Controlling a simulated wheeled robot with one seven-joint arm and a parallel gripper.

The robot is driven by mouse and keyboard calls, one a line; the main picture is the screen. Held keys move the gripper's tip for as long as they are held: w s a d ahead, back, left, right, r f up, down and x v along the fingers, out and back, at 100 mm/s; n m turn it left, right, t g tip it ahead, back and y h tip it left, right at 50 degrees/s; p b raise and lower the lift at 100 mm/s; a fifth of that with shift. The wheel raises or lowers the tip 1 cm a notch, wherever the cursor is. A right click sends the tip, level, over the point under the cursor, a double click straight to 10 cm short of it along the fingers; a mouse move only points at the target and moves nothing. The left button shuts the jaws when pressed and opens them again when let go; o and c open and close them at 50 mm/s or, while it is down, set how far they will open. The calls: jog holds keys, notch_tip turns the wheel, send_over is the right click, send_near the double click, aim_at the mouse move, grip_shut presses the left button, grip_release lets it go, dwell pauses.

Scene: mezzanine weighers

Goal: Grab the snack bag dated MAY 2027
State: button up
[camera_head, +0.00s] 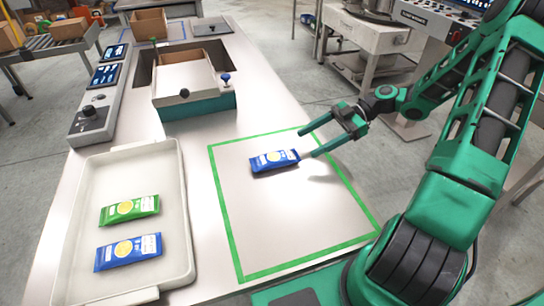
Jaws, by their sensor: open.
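A blue snack bag (275,160) with a yellow round picture lies flat on the table inside a green-outlined square. A green snack bag (130,209) and another blue snack bag (128,252) lie one in front of the other in a white tray at the left. The date print on all the bags is too small to read. My green gripper (306,142) is open and empty, just right of the blue bag in the square. Its two fingers point left, one toward the bag's far right side and one close to its right end.
The white tray (84,184) has raised walls. A green-and-white box (197,105) with knobs stands behind the square. A control panel (93,120) runs along the left edge. The green-outlined square (302,222) is bare in front of the bag.

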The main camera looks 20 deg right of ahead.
aim_at(288, 153)
jog(key=x, duration=0.5)
jog(key=shift+x, duration=2.85)
jog(key=shift+a+r, duration=0.1)
jog(key=shift+r, duration=0.05)
jog(key=shift+c, duration=0.6)
jog(key=c, duration=1)
